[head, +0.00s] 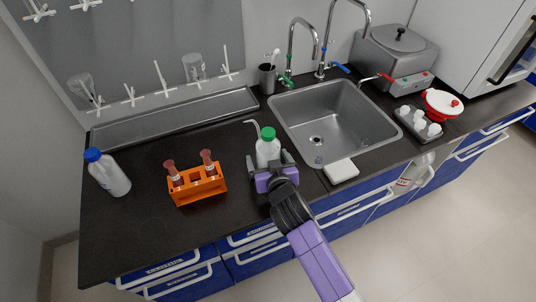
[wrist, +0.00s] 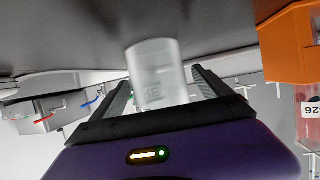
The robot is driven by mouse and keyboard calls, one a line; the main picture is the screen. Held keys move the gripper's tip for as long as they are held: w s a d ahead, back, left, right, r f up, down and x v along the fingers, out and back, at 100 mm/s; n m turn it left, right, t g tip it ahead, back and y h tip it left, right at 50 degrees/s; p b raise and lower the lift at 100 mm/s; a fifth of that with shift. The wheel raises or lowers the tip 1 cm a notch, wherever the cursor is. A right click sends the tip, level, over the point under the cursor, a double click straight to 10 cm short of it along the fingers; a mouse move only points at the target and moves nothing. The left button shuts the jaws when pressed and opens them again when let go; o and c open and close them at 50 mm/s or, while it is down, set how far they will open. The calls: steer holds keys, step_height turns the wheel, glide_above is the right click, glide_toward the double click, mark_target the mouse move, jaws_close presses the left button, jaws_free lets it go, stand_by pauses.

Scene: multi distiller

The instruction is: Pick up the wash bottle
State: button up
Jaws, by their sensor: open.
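The wash bottle (head: 267,150) is white with a green cap and a thin bent spout. It stands upright on the dark counter, left of the sink. My gripper (head: 268,164) is open at the bottle's near side, with one finger to each side of it. In the wrist view, which looks upside down, the pale bottle body (wrist: 155,68) sits between the two spread fingers (wrist: 162,82). Gaps show beside the bottle there. I cannot tell how deep it sits between the fingers.
An orange rack (head: 197,187) with brown-topped tubes stands left of my gripper; it also shows in the wrist view (wrist: 290,45). A blue-capped bottle (head: 112,177) stands farther left. A white block (head: 341,170) lies right of my gripper, before the sink (head: 345,120).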

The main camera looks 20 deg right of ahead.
steer(key=shift+c, duration=0.2)
steer(key=c, duration=1)
steer(key=shift+r, duration=0.1)
steer(key=shift+c, duration=0.2)
steer(key=shift+r, duration=0.1)
